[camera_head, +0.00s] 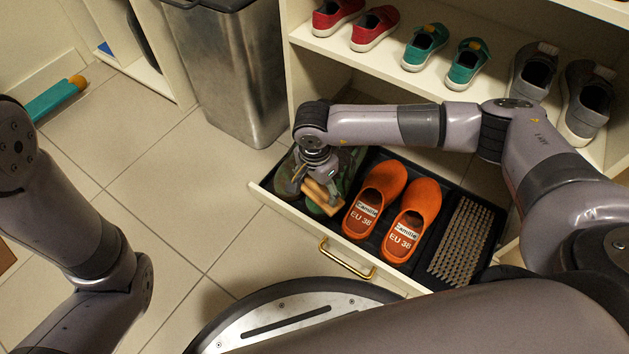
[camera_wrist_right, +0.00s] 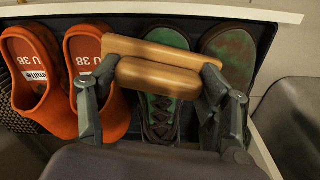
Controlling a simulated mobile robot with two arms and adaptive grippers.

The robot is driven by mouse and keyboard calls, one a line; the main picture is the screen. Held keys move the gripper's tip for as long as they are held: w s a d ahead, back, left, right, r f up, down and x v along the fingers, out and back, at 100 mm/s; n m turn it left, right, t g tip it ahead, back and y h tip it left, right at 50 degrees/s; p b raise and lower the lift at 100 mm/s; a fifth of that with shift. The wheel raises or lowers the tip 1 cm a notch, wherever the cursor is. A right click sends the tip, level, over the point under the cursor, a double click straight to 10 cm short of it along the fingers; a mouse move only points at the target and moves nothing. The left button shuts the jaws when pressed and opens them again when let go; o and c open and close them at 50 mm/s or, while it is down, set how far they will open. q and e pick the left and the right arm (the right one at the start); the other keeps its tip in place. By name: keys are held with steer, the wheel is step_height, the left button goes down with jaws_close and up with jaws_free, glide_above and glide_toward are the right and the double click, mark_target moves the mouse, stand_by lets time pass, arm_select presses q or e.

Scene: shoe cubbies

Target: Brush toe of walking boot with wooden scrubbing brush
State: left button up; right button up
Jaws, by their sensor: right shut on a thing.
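My right gripper (camera_head: 316,186) is shut on the wooden scrubbing brush (camera_head: 322,198), which has a pale wood body. In the right wrist view the brush (camera_wrist_right: 158,74) lies across between the two fingers (camera_wrist_right: 155,95). It is in front of one laced walking boot (camera_wrist_right: 162,112) and hides part of it. The other boot (camera_wrist_right: 232,52) of the green, brown-smudged pair is beside it, also partly covered. In the head view the boots (camera_head: 348,164) are at the drawer's left end, mostly behind my gripper. Whether the brush touches a boot is unclear. My left gripper is out of view.
The open drawer (camera_head: 300,222) also holds orange clogs (camera_head: 413,222) and a bristly grey mat (camera_head: 462,240). Red shoes (camera_head: 375,28), teal shoes (camera_head: 467,62) and grey shoes (camera_head: 587,98) stand on the shelf above. A metal bin (camera_head: 240,80) stands left.

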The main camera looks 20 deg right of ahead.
steer(key=shift+s+d+p, duration=0.4)
steer(key=shift+s+d, duration=0.3)
steer(key=shift+s+d+f, duration=0.15)
steer(key=shift+s, duration=0.05)
steer(key=shift+w+a+b, duration=0.3)
steer(key=shift+w+a, duration=0.15)
steer(key=shift+w, duration=0.1)
steer(key=shift+w+a, duration=0.4)
steer(key=shift+w, duration=0.05)
steer(key=shift+w+a+b, duration=0.75)
steer(key=shift+w+a, duration=0.05)
steer(key=shift+w, duration=0.1)
steer(key=shift+s+d+p, duration=0.5)
steer(key=shift+s+d, duration=0.1)
steer(key=shift+s, duration=0.05)
steer(key=shift+s+d+f, duration=0.1)
steer(key=shift+s+d, duration=0.1)
steer(key=shift+s, duration=0.1)
